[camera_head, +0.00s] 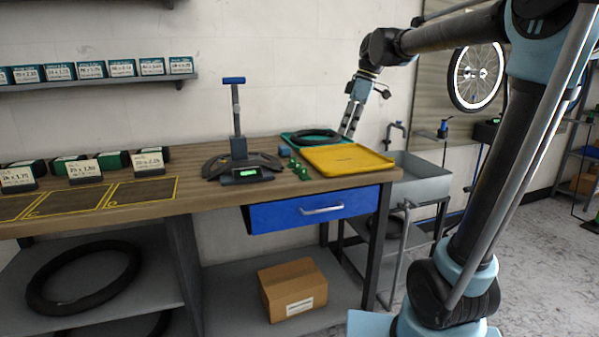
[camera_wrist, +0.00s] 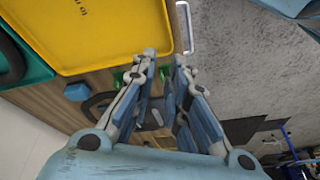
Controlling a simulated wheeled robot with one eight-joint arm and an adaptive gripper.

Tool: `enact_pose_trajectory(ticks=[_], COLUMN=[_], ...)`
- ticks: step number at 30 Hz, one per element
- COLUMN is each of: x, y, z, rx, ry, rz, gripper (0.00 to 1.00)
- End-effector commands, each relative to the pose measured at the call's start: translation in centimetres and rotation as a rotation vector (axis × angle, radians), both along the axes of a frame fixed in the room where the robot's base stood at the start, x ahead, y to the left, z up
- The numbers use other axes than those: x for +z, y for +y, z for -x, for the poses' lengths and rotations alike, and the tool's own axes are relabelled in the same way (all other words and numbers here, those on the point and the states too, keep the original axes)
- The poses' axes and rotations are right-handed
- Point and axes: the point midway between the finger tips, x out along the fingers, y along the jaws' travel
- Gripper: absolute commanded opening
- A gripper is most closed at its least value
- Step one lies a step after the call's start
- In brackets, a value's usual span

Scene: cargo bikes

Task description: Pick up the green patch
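Small green patches (camera_head: 301,172) lie on the wooden bench, left of the yellow tray, in the head view. They are too small to separate clearly. In the wrist view a bit of green (camera_wrist: 136,76) shows at the tray's edge, partly hidden behind a finger. My gripper (camera_head: 348,133) is above the back of the bench, near the tray's far edge, apart from the patches. Its fingers also show in the wrist view (camera_wrist: 165,57), with a narrow gap between their tips. It is open and holds nothing that I can see.
The yellow tray (camera_head: 345,160) lies at the bench's right end, beside a teal tray (camera_head: 287,138) holding a black tyre (camera_head: 316,136). A small blue block (camera_head: 284,151) sits near the patches. A black stand with a scale (camera_head: 240,160) is to the left. A sink (camera_head: 425,172) is at right.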

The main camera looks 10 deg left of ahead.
Motion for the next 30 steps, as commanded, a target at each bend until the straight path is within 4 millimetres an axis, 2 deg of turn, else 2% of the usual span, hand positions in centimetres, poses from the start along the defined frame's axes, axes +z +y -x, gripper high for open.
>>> enact_pose_trajectory(ticks=[1, 6, 10, 15, 20, 30], x=[0.8, 2.7, 3.4, 3.6, 1.8, -3.8], y=[1.8, 6.6, 9.1, 10.5, 11.3, 13.2], z=[-1.0, -3.1, -4.0, -4.4, -4.0, -2.8], rx=[0.072, 0.285, 0.393, 0.456, 0.464, 0.461], ry=[-0.004, -0.019, -0.027, -0.033, -0.034, -0.033], rz=[-0.014, -0.064, -0.092, -0.110, -0.112, -0.110], gripper=[0.15, 0.15, 0.15, 0.15, 0.15, 0.15])
